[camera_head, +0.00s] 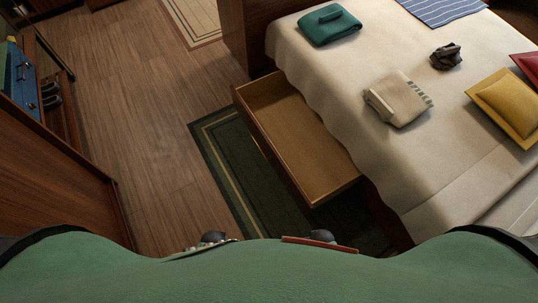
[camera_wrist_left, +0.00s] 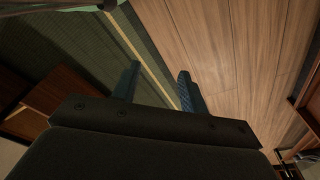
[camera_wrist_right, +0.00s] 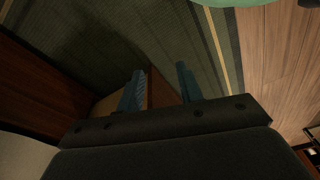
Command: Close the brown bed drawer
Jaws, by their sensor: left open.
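The brown bed drawer (camera_head: 300,138) is pulled well out from the side of the bed (camera_head: 330,75), and its inside looks empty. Its long brown front (camera_head: 272,150) faces the floor on the left. A brown wooden shape, probably the drawer, shows at the left of the left wrist view (camera_wrist_left: 62,95). My left gripper (camera_wrist_left: 159,68) is open and empty above the rug and floor. My right gripper (camera_wrist_right: 160,67) has its fingers apart, with a brown drawer edge (camera_wrist_right: 160,93) showing between and beyond them. Contact cannot be told. Neither gripper shows in the head view.
A green rug (camera_head: 228,150) lies under the drawer. Open wood floor (camera_head: 150,100) is to the left. A wooden cabinet (camera_head: 50,180) stands at the far left. The bed holds a teal folded cloth (camera_head: 328,24), a beige towel (camera_head: 397,98) and a yellow pillow (camera_head: 508,105).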

